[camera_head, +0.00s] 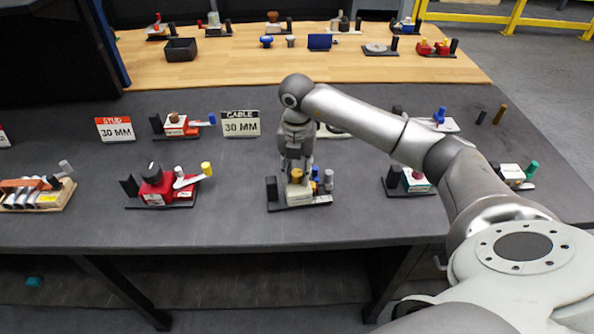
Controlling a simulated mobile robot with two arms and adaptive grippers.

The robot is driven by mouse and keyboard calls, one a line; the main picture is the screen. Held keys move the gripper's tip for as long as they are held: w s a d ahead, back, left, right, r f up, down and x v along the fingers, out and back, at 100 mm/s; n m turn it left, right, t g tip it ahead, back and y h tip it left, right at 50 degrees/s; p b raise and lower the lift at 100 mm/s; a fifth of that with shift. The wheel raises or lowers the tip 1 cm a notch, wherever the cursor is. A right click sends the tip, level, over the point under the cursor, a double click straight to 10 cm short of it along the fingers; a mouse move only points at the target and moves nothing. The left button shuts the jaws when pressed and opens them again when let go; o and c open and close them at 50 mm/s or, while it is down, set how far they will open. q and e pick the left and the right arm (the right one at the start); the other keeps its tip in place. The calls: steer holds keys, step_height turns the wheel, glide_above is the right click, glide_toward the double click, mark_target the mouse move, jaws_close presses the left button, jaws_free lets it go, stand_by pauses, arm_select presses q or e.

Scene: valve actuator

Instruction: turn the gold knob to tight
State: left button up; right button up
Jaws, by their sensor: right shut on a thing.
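The gold knob (297,179) is a small yellow-gold piece on a cream valve block with a dark base (300,205), near the front middle of the dark table. My right arm reaches in from the right, and my right gripper (296,176) points down over this block. It is shut on the gold knob, though its fingers hide part of it. Any mark for tight is too small to read. My left gripper is not in view.
A red valve unit (158,189) with a yellow-tipped lever stands to the left. A green and white unit (415,181) stands to the right, partly behind my arm. Signs marked STUD (115,129) and CABLE (241,123) stand behind. Bare table lies between the units.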

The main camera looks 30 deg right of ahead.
mark_target(296, 173)
steer(key=m, duration=1.1)
steer(key=shift+m+p, duration=0.3)
steer(key=shift+p, duration=0.05)
stand_by(0.4)
steer(key=o, duration=1.1)
steer(key=shift+c, duration=0.2)
steer(key=shift+r, duration=0.15)
step_height(296, 173, up, 12)
steer(key=shift+a, duration=0.1)
